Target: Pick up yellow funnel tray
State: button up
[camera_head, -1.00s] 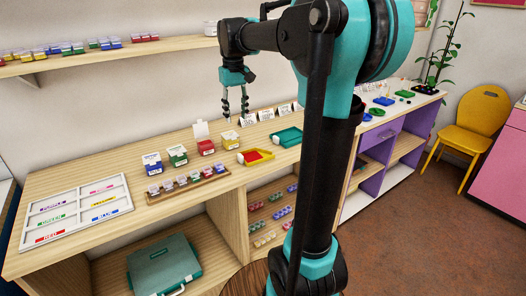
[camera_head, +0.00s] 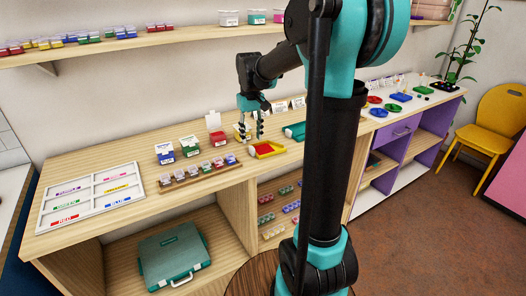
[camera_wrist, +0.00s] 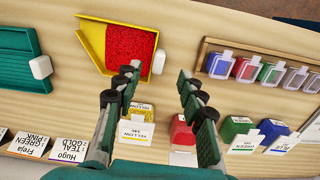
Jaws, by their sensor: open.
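The yellow funnel tray (camera_head: 271,153) lies on the wooden counter and is filled with red beads. In the wrist view the yellow funnel tray (camera_wrist: 92,38) is at the top, left of centre, with a white block at its right side. My gripper (camera_head: 250,130) is open and empty, above the counter just behind and left of the tray. In the wrist view my gripper (camera_wrist: 158,82) has its fingers spread, with the left fingertip close to the tray's lower right edge in the picture. I cannot tell the exact height gap.
A teal tray (camera_wrist: 22,55) lies beside the yellow one. A wooden rack (camera_wrist: 208,48) of small lidded jars is on the other side. A yellow box (camera_wrist: 138,128), a red box (camera_wrist: 182,135) and name cards (camera_wrist: 72,144) stand below the fingers in the wrist view.

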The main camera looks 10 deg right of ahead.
aim_at(253, 147)
notch_tip(253, 147, down, 5)
jog(key=shift+w+d, duration=0.1)
jog(key=shift+d, duration=0.05)
jog(key=shift+c, duration=0.2)
grip_shut()
